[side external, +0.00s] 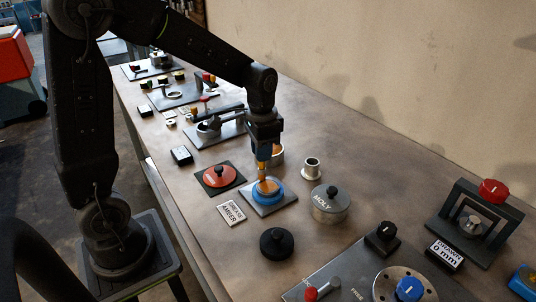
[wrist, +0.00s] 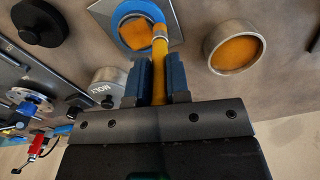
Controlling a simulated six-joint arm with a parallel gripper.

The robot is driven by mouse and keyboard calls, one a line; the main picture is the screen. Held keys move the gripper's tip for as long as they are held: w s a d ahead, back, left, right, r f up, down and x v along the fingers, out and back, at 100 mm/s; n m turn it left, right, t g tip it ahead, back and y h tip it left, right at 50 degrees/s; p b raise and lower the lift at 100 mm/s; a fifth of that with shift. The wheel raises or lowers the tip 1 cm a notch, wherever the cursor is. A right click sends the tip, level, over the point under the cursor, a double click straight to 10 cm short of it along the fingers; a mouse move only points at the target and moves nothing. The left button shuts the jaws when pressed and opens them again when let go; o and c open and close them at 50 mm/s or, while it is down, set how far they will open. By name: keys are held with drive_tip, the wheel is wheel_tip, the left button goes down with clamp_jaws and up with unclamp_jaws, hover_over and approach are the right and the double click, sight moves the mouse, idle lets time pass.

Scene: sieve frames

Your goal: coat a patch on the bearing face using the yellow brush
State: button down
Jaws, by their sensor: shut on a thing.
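My gripper (side external: 264,150) is shut on the yellow brush (side external: 262,170), which points down. The brush (wrist: 159,62) and the blue fingers of my gripper (wrist: 159,80) also show in the wrist view. The bearing is a blue ring (side external: 279,198) around a round face on a square metal plate (side external: 287,206). The face (wrist: 132,35) looks orange-amber inside the ring. The brush's ferrule end is at the right side of this face; the bristles seem to meet it, though contact is hard to confirm. An open tin of amber grease (wrist: 235,48) stands beside it, partly hidden behind my gripper in the side view.
A card reading "GREASE AMBER" (side external: 232,212) lies left of the plate. A red-topped piece (side external: 219,176), a lidded MOLY tin (side external: 331,206), a black knobbed disc (side external: 277,243) and a small metal spool (side external: 312,168) stand around. A black frame with a red knob (side external: 493,192) is at right.

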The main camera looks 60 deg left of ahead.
drive_tip(key=shift+d+r, duration=0.1)
drive_tip(key=shift+r, duration=4)
